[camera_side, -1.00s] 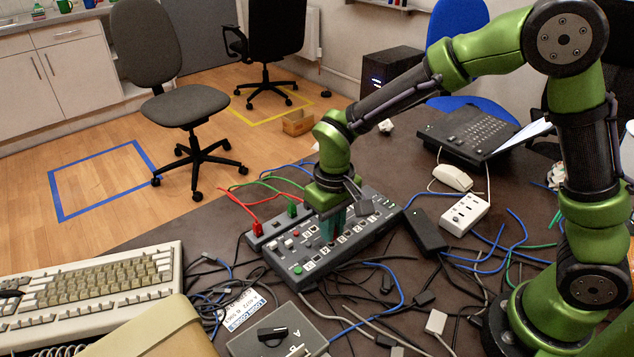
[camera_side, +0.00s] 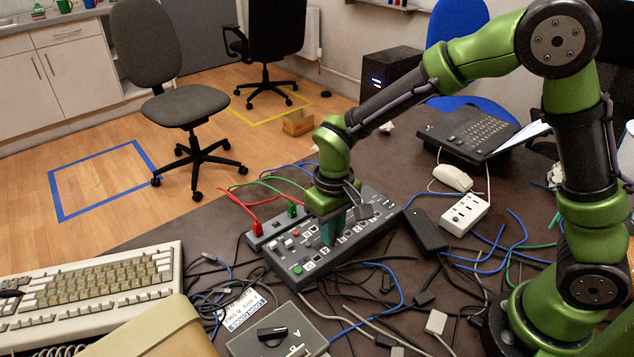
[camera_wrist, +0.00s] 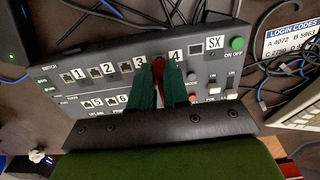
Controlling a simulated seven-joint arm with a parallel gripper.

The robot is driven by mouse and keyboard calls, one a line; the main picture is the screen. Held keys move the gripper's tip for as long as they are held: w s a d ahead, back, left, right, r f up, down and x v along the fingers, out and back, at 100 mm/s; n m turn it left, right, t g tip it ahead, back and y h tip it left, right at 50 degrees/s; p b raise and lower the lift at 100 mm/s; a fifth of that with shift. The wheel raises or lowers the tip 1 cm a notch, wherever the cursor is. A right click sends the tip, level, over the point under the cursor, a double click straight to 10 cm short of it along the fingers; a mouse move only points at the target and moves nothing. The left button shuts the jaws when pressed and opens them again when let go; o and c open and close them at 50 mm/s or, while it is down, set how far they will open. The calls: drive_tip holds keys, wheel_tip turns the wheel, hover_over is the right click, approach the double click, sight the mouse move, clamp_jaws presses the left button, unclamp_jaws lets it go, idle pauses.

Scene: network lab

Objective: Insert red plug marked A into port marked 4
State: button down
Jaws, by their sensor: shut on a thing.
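My gripper (camera_wrist: 172,80) is shut on the red plug (camera_wrist: 158,65); a small red part shows between its green fingers in the wrist view. The letter on this plug cannot be read. The fingers are over the grey switch panel (camera_wrist: 219,76), just below the label 4 (camera_wrist: 174,54). The port marked 4 is hidden behind the plug and fingers, so I cannot tell how deep the plug sits. In the side view my gripper (camera_side: 331,235) points down at the middle of the switch (camera_side: 283,262), and the held plug is hidden.
Ports 1, 2 and 3 (camera_wrist: 140,67) lie left of the fingers. A red plug (camera_side: 257,229) and a green plug (camera_side: 292,210) stand with cables behind the switch. Loose cables, a black adapter (camera_side: 425,232) and a white power strip (camera_side: 466,214) crowd the table.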

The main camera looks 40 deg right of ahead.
drive_tip(key=shift+f, duration=0.3)
drive_tip(key=c, duration=1)
unclamp_jaws()
drive_tip(key=shift+c, duration=0.2)
drive_tip(key=shift+r, duration=0.1)
wheel_tip(320, 180, up, 17)
drive_tip(key=s+d+r+m+t+y, duration=0.1)
drive_tip(key=s+d+m+t+y, duration=0.1)
drive_tip(key=s+d+m+t, duration=0.2)
drive_tip(key=s+d+t, duration=0.3)
drive_tip(key=s+d, duration=0.3)
drive_tip(key=s, duration=0.3)
drive_tip(key=shift+s+r, duration=0.3)
drive_tip(key=shift+r, duration=0.1)
